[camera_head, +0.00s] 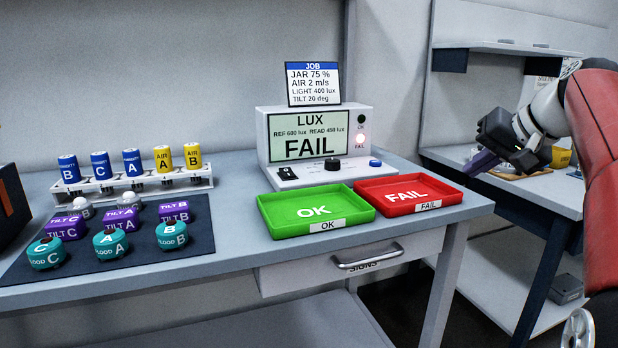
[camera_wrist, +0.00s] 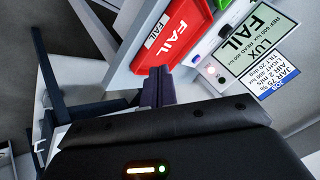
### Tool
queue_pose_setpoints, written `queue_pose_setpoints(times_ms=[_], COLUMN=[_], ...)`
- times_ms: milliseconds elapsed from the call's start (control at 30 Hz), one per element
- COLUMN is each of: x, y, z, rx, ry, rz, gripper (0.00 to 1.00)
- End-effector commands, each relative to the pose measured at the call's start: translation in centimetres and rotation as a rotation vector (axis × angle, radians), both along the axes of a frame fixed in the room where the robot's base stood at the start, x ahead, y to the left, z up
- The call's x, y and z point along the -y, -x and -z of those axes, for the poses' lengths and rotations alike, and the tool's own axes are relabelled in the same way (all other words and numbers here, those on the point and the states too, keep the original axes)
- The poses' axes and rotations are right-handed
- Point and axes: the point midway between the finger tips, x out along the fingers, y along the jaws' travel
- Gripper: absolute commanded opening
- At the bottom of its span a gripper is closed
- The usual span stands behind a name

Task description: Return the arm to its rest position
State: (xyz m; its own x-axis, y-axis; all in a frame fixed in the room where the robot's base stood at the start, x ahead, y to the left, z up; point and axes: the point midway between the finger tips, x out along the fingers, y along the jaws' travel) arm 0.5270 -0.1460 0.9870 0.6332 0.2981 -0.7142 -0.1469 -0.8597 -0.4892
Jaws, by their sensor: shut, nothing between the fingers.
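My gripper (camera_head: 482,163) is at the right in the head view, held up in the air to the right of the red FAIL tray, in front of a second bench. Its fingers are shut with nothing between them. In the wrist view the shut fingers (camera_wrist: 158,86) point up the picture, with the red tray just beyond them. My red and white arm stands at the right edge of the head view, bent at the elbow.
The red FAIL tray (camera_head: 361,207) and green OK tray (camera_head: 273,228) are empty on the grey bench. The LUX tester (camera_head: 262,138) behind reads FAIL. Sensors stand in a rack (camera_head: 207,184) and on a dark mat (camera_head: 204,237). A second bench (camera_head: 572,203) is at the right.

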Motion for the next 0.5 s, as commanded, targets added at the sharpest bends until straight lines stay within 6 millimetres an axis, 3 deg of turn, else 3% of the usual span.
queue_pose_setpoints(times_ms=[267,500], x=[-3.5,-7.7], y=[1.9,5.6], z=[2.0,5.5], rx=[-0.047,-0.101], ry=[0.048,0.129], rz=[-0.002,-0.014], gripper=[0.00,0.00])
